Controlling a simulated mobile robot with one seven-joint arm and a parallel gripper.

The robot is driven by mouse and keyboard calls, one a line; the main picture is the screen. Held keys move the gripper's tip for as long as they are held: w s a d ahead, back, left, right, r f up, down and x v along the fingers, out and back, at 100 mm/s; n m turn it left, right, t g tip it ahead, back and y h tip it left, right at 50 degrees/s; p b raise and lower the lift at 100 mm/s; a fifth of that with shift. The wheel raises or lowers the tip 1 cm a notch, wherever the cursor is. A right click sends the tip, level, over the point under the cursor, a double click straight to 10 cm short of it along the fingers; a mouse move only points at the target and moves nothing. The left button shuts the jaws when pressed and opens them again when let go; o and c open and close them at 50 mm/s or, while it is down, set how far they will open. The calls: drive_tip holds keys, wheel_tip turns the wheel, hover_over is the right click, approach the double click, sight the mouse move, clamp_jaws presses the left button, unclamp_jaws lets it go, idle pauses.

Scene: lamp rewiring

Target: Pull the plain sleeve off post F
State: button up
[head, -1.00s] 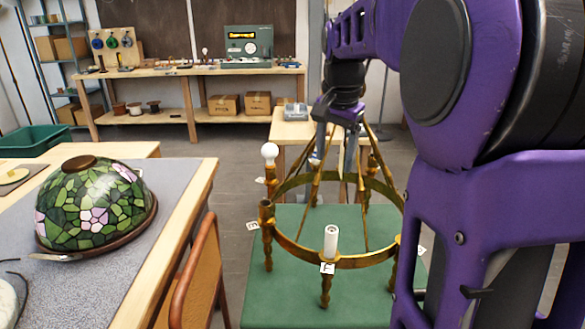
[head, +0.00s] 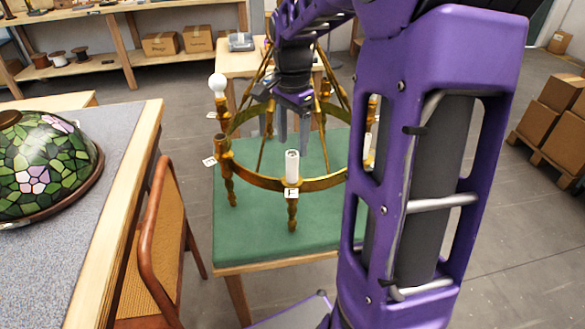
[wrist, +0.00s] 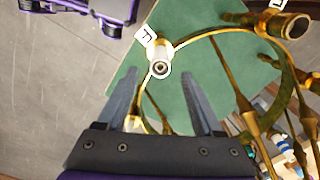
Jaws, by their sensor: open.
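The plain white sleeve (head: 292,166) stands upright on post F, at the front of the brass ring (head: 330,183), with the F tag (head: 291,193) below it. My gripper (head: 287,136) is open and empty, pointing down above the ring and appearing just behind the sleeve in the head view. In the wrist view the sleeve (wrist: 160,68) shows end-on, in line with the gap between my open fingers (wrist: 158,62). It looks beyond the fingertips and untouched; the exact distance cannot be told.
The ring stands on a green-topped table (head: 265,240). An empty brass cup (head: 222,146) is to the left, and a white bulb (head: 218,82) behind it. Slanting brass rods rise around my gripper. A chair (head: 150,240) and a stained-glass shade (head: 40,165) are at left.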

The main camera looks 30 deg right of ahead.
sight(293, 167)
wheel_tip(293, 167, down, 9)
drive_tip(key=shift+r+b, duration=0.2)
drive_tip(key=shift+b, duration=0.45)
clamp_jaws()
drive_tip(key=shift+r, duration=0.1)
drive_tip(key=shift+r+p, duration=3.9)
drive_tip(key=shift+r, duration=1.1)
drive_tip(key=shift+f, duration=0.1)
